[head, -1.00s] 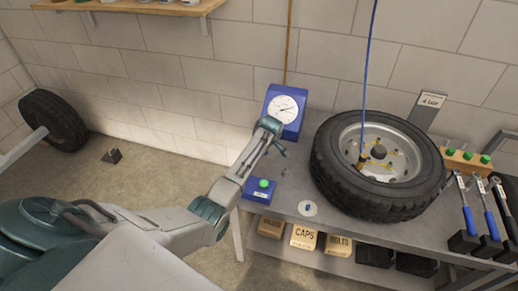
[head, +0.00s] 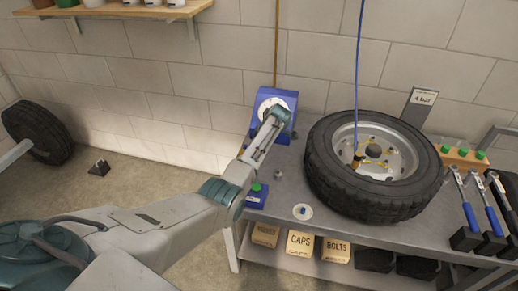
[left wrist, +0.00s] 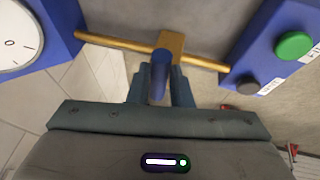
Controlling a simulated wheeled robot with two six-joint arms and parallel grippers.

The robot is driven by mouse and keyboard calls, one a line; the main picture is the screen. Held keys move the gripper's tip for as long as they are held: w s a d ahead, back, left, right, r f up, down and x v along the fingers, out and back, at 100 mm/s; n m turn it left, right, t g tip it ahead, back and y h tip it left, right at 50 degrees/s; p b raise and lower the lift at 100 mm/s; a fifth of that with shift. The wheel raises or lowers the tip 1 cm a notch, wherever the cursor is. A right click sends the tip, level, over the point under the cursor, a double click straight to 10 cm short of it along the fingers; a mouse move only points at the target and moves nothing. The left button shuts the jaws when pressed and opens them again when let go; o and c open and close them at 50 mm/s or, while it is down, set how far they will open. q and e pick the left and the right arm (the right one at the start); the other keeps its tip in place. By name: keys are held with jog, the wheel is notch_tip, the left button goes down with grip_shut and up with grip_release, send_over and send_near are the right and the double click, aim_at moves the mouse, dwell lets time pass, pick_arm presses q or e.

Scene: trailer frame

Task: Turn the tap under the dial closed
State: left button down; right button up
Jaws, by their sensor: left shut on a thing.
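The dial is a blue box with a white face (head: 280,100) against the wall, partly covered by my left arm. It also shows at the upper left of the left wrist view (left wrist: 18,38). There, the tap has a brass body (left wrist: 172,43) on a thin brass pipe and a blue handle (left wrist: 159,76). The handle points down in the picture, across the line of the pipe. My left gripper (left wrist: 160,92) is shut on the blue handle, one finger on each side. In the head view the gripper (head: 281,114) hides the tap. My right gripper is not in view.
A blue box with a green button (head: 257,193) stands close to the tap, also in the left wrist view (left wrist: 270,45). A tyre on a rim (head: 372,168) lies on the grey bench (head: 285,215). Torque wrenches (head: 470,210) stand at the right.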

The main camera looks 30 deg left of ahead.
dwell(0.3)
pick_arm(q)
jog(key=c, duration=1.3)
grip_release()
jog(key=shift+r, duration=0.1)
jog(key=w+b+v, duration=0.1)
jog(key=b+v, duration=0.1)
jog(key=v, duration=0.8)
jog(key=shift+s+r, duration=0.3)
jog(key=shift+s, duration=0.2)
jog(key=shift+d, duration=0.1)
